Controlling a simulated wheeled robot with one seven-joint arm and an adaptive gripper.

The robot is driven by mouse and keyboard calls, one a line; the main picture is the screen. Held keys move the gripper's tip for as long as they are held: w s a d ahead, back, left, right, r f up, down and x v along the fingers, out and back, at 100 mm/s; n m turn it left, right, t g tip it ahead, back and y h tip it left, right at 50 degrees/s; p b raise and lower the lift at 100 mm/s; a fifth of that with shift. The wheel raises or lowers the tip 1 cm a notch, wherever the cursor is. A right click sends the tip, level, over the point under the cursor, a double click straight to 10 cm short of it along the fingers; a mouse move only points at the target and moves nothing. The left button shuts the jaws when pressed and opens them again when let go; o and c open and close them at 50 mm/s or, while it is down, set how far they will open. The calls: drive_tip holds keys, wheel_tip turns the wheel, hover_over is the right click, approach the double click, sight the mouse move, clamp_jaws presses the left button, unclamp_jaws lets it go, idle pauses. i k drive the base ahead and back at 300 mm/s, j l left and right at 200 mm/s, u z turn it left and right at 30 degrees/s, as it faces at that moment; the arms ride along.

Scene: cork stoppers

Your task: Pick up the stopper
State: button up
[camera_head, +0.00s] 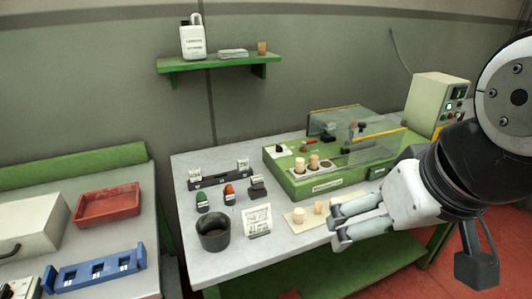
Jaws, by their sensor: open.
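Small tan cork stoppers stand on a beige mat (291,222) near the front of the grey table. One stopper (299,215) is to the left, and another stopper (319,207) is just right of it. Two more pale stoppers, one at the left (299,166) and one at the right (314,162), stand upright in the green machine (322,184). My gripper (340,227) is open and comes in from the right, its fingertips pointing left.
A dark cup (213,234) and a small white card (257,220) stand left of the mat. Green, red and dark small blocks sit behind them. The machine, with clear panels (337,121), stands behind the mat. A control box (438,102) is at the back right.

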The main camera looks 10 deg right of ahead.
sight(298, 212)
drive_tip(key=k, duration=0.15)
drive_tip(key=i+j, duration=0.25)
drive_tip(key=j, duration=0.15)
drive_tip(key=i+j+z, duration=0.1)
drive_tip(key=i+j, duration=0.15)
drive_tip(key=j, duration=0.15)
drive_tip(key=i+j, duration=0.25)
drive_tip(key=j, duration=0.2)
drive_tip(key=l+z, duration=0.05)
